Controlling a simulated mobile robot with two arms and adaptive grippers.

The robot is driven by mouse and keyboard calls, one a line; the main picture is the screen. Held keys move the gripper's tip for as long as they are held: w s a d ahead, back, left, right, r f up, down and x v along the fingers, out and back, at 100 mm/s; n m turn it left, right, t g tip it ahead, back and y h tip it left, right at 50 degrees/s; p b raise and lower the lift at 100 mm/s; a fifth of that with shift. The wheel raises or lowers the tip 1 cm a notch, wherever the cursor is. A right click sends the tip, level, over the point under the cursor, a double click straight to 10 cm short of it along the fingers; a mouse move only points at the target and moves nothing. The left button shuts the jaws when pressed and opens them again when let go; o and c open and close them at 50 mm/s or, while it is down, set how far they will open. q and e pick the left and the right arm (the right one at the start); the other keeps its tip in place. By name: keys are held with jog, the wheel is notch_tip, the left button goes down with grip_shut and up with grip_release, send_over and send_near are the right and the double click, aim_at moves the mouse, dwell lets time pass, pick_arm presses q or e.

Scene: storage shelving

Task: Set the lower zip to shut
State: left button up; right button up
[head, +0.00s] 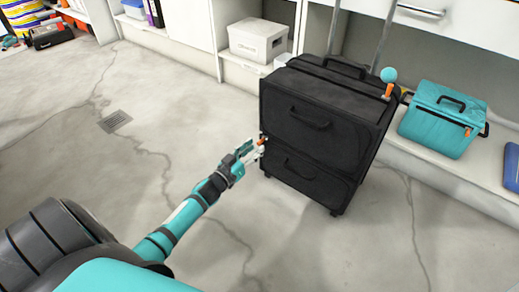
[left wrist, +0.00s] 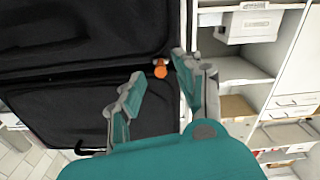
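A black suitcase (head: 330,125) stands upright on the floor, with an upper and a lower front pocket, each with a handle. The lower pocket (head: 305,178) has an orange zip pull (head: 262,142) at its upper left corner. This orange pull also shows in the left wrist view (left wrist: 160,70), at the seam between the two black panels. My left gripper (head: 254,150) is at that corner; its fingers (left wrist: 155,78) are apart, with the pull ahead between their tips. Contact cannot be told. How far the zip is closed is unclear. My right gripper is not in view.
An orange tab (head: 388,90) with a light blue ball (head: 389,74) is at the suitcase's right top edge. A teal cooler bag (head: 443,118) and white box (head: 258,39) sit on the low shelf behind. The floor left of the suitcase is clear.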

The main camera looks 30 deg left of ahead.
aim_at(259, 142)
pick_arm(q)
jog(key=shift+w+b, duration=0.6)
jog(key=shift+w, duration=1.2)
grip_shut()
